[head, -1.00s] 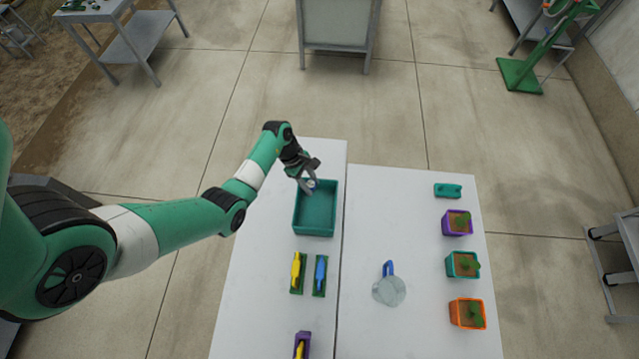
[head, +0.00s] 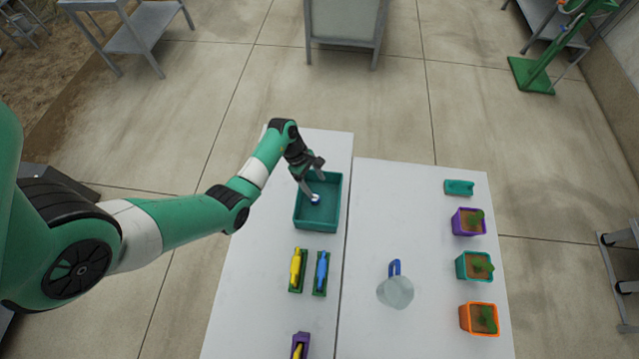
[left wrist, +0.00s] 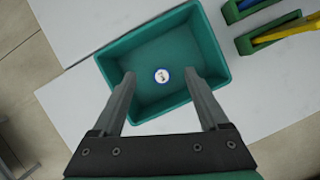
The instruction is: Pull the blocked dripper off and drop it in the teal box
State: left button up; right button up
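The dripper (head: 315,199) is a small round white piece with a dark blue rim. It shows inside the teal box (head: 297,216), beyond my fingertips; I cannot tell whether it rests on the floor of the box. In the left wrist view the dripper (left wrist: 162,75) lies over the bare floor of the teal box (left wrist: 219,42), framed between the fingers but apart from them. My left gripper (head: 311,186) is open and empty above the far part of the box. My right gripper is in neither view.
Green holders with a yellow tool (head: 297,267) and a blue tool (head: 321,270) lie nearer than the box. A blue-handled jug (head: 396,291) stands on the right table. Potted seedlings in purple (head: 468,222), teal (head: 474,266) and orange (head: 479,319) pots line the right edge.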

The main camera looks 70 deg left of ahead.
pick_arm(q)
jog(key=p+v, duration=0.2)
jog(key=v, duration=0.9)
jog(key=shift+a+r+p, duration=0.15)
jog(key=shift+r+p, duration=0.1)
jog(key=shift+p, duration=0.1)
